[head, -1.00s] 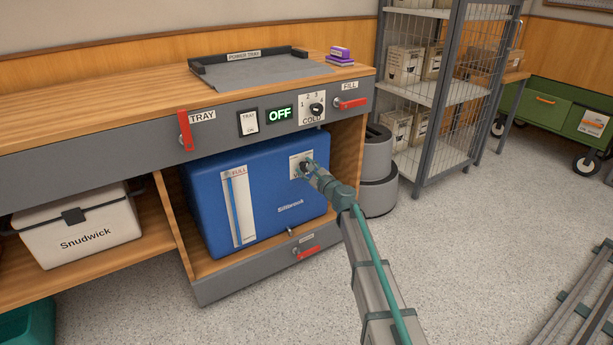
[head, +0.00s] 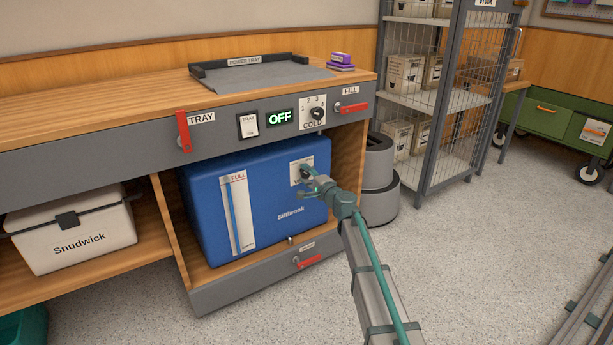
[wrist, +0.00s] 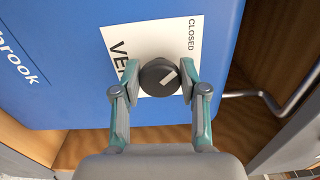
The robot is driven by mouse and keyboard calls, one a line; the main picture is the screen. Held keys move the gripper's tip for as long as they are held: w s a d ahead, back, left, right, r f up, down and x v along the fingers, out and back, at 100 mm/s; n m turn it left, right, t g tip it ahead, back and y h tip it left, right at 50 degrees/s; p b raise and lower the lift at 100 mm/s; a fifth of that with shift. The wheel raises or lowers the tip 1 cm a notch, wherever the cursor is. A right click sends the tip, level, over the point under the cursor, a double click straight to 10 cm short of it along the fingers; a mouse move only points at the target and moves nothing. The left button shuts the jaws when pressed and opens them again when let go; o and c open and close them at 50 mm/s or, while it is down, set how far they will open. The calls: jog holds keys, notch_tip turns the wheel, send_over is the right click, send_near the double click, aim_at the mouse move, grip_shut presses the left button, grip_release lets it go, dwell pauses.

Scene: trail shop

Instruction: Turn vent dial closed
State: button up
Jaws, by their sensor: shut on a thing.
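The vent dial (wrist: 158,77) is a round black knob with a white pointer bar, on a white label plate (wrist: 165,38) on the blue Stillbrook box (head: 260,195). The plate reads CLOSED near its upper right in the wrist view; the word VENT is partly hidden behind the knob and a finger. The pointer bar sits on the knob's right half, slanted. My gripper (wrist: 157,88) has one finger on each side of the dial and is shut on it. In the head view, my gripper (head: 312,182) covers part of the plate and dial.
The box stands in a wooden bay under the counter (head: 140,95). Above it are a red TRAY handle (head: 183,132), a COLD knob (head: 317,113) and a red FILL handle (head: 352,107). A red lever (head: 308,261) is below.

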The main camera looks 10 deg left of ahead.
jog(key=shift+n, duration=0.5)
jog(key=o, duration=1.1)
jog(key=v, duration=1.2)
jog(key=shift+s+a, duration=0.1)
jog(key=shift+a, duration=0.05)
